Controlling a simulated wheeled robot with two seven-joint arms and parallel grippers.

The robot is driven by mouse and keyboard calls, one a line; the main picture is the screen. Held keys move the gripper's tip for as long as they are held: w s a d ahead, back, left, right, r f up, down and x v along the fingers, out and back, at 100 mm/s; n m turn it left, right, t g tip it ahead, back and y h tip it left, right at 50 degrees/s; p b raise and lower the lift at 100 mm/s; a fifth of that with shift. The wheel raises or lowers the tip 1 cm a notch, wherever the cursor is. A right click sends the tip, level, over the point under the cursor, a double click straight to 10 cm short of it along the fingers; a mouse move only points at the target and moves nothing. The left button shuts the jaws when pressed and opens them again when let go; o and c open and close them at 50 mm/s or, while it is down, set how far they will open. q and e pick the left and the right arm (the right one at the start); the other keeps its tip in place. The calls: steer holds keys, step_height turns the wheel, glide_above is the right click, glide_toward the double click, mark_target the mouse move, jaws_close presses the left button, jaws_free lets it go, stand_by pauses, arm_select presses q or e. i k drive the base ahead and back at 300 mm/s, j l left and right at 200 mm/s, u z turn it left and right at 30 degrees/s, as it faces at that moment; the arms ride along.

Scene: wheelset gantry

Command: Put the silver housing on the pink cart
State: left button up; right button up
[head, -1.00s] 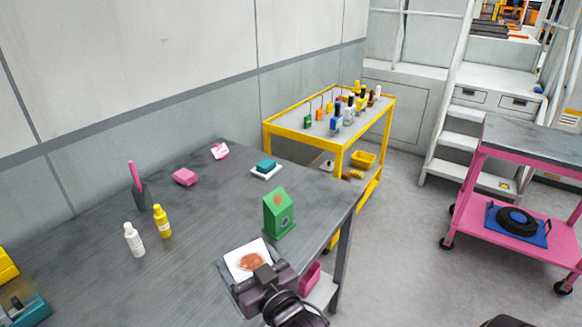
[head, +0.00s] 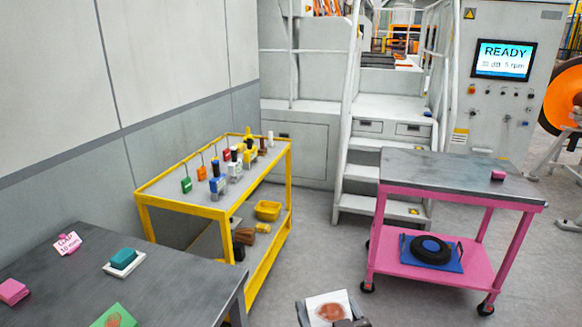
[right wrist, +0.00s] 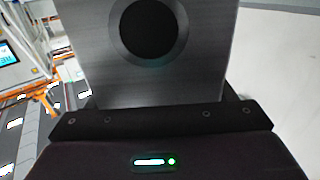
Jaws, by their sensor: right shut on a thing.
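The silver housing (head: 318,302) shows at the bottom edge of the head view, its pale face marked with a reddish-brown disc. My right gripper (head: 352,322) is shut on it and mostly cut off by the frame. In the right wrist view the housing (right wrist: 205,75) is a brushed metal block with a dark round opening, against the jaws (right wrist: 155,122). The pink cart (head: 465,203) stands apart from it at the right, with a grey top and pink frame. My left gripper is out of view.
A small pink block (head: 498,175) sits on the cart's top at the right; the rest is clear. A blue tray (head: 457,262) with a black ring is on its lower shelf. A yellow cart (head: 215,212) and dark table (head: 190,275) stand left. Grey floor is open between.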

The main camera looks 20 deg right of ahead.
mark_target(443, 172)
steer(key=i+l+z, duration=0.65)
steer(key=z, duration=0.25)
steer(key=i+z, duration=0.45)
steer(key=i, duration=0.8)
steer(key=i+l+u, duration=0.1)
steer(key=i, duration=0.75)
steer(key=i+l, duration=0.1)
steer(key=i, duration=0.7)
steer(key=u, duration=0.05)
